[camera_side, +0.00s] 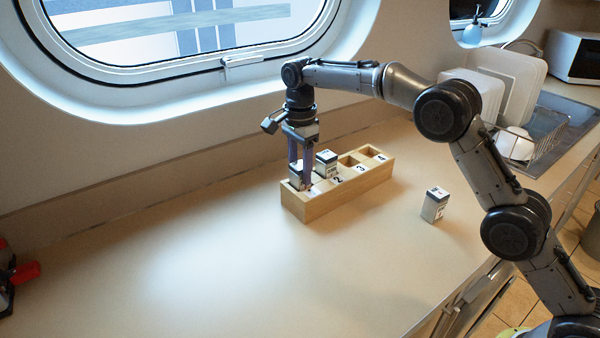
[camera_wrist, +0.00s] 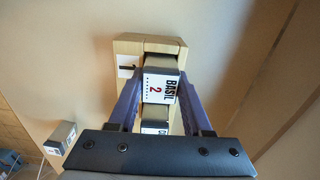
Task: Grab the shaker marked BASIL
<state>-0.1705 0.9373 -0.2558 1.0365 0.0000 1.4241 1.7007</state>
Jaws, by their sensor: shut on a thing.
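The BASIL shaker (camera_wrist: 160,88), a small box with a white label reading BASIL and a red 2, sits at the slot marked 1 of a wooden rack (camera_side: 345,194). In the side view this shaker (camera_side: 295,179) is partly hidden by the fingers. My gripper (camera_side: 301,178) points down at the rack's left end. In the wrist view its purple fingers (camera_wrist: 160,98) are on either side of the BASIL shaker, shut on it. The shaker appears still down in its slot.
A second shaker (camera_side: 326,163) stands in the rack beside it; its label is mostly hidden in the wrist view. Slots 3 and 4 look empty. Another shaker (camera_side: 434,205) stands on the counter right of the rack. The counter's front is clear. A dish rack (camera_side: 540,150) is at the right.

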